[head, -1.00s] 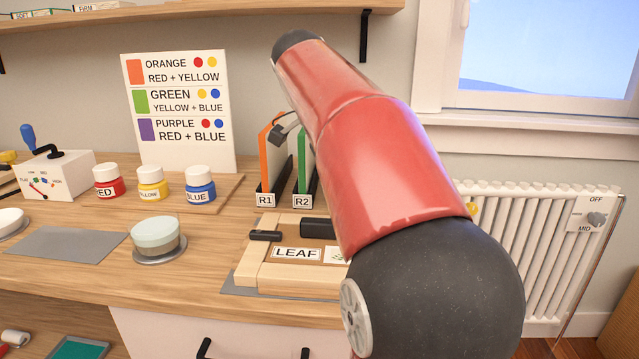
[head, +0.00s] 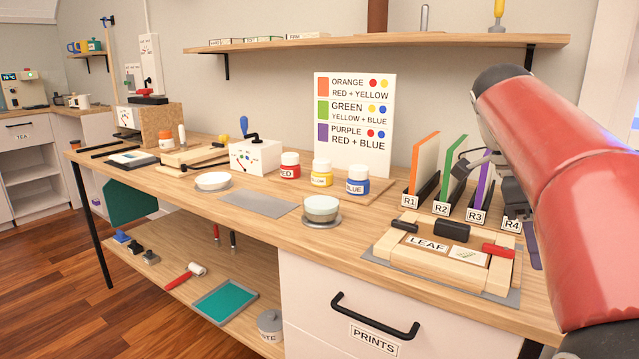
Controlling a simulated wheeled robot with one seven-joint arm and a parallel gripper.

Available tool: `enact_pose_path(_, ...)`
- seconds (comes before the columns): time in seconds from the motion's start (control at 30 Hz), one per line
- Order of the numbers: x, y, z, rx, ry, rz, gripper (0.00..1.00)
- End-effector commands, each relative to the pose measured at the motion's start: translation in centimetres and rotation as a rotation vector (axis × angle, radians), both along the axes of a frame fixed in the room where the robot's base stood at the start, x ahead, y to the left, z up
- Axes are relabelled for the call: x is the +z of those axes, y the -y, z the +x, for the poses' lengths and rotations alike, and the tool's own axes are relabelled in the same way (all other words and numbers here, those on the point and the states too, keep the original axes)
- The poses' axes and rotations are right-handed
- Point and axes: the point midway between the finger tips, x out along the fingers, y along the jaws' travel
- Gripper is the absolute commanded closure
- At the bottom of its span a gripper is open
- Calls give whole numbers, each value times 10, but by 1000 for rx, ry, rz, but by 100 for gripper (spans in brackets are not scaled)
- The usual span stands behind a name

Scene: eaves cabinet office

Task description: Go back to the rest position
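My red arm (head: 560,165) comes in at the right edge of the head view. At its far end is my dark grey gripper (head: 505,180), in the air around the R3 and R4 rack slots. The arm partly covers it, and its fingertips are too small and dark to tell open from shut. I see nothing clearly held in it. The rack holds an orange panel (head: 425,163), a green panel (head: 453,167) and a purple panel (head: 483,188). The R4 slot (head: 512,224) is partly hidden by my arm.
A colour chart (head: 353,120) stands behind. A wall shelf (head: 400,42) hangs above. Open floor (head: 50,270) lies left.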

Motion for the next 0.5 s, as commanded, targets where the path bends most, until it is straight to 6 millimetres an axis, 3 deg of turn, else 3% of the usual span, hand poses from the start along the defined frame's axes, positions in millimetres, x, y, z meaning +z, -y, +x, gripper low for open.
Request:
enact_pose_path(0.27, -12, -12, -7, 208, 3, 47, 63)
enact_pose_path(0.5, -33, -31, -19, 507, 10, 101, 63)
